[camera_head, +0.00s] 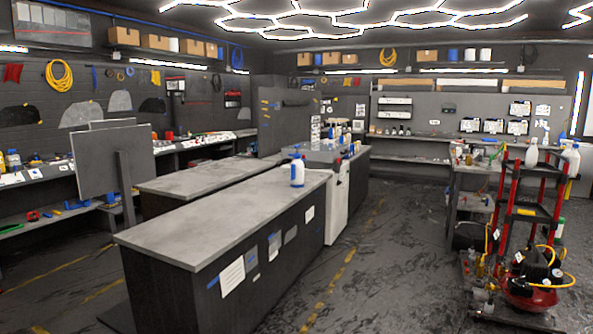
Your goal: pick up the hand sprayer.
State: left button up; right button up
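A white bottle with a blue top (298,174), which looks like the hand sprayer, stands upright near the far end of the long grey-topped counter (215,218). It stands alone, with bare countertop in front of it. White spray bottles, one on the left (532,154) and one on the right (571,158), stand on the red-and-black cart (540,171) at the right. Neither of my grippers shows in this view.
A second grey counter (190,178) runs behind the first. A white cabinet (338,205) adjoins the counter's far end. The dark floor (390,260) between counter and cart is open.

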aim_at(296, 169)
jog(key=i+l, duration=0.1)
jog(key=i, duration=0.45)
jog(key=i+l, duration=0.15)
jog(key=i, duration=0.4)
jog(key=i+l, duration=0.1)
jog(key=i, duration=0.45)
jog(key=i+l+u, duration=0.1)
jog(key=i, duration=0.45)
jog(key=i+l, duration=0.2)
jog(key=i, duration=0.3)
jog(key=i+l, duration=0.15)
jog(key=i, duration=0.4)
jog(key=i+l, duration=0.15)
jog(key=i, duration=0.4)
jog(key=u, duration=0.4)
jog(key=i+l+u, duration=0.25)
jog(key=u, duration=0.15)
jog(key=i+l+u, duration=0.15)
jog(key=l+u, duration=0.25)
jog(key=i+l+u, duration=0.15)
jog(key=l+u, duration=0.25)
jog(key=i+l+u, duration=0.1)
jog(key=l, duration=0.85)
jog(key=i+l+u, duration=0.1)
jog(key=l, duration=0.85)
jog(key=i+l+u, duration=0.15)
jog(key=l, duration=0.8)
jog(key=i+l+u, duration=0.1)
jog(key=l, duration=0.85)
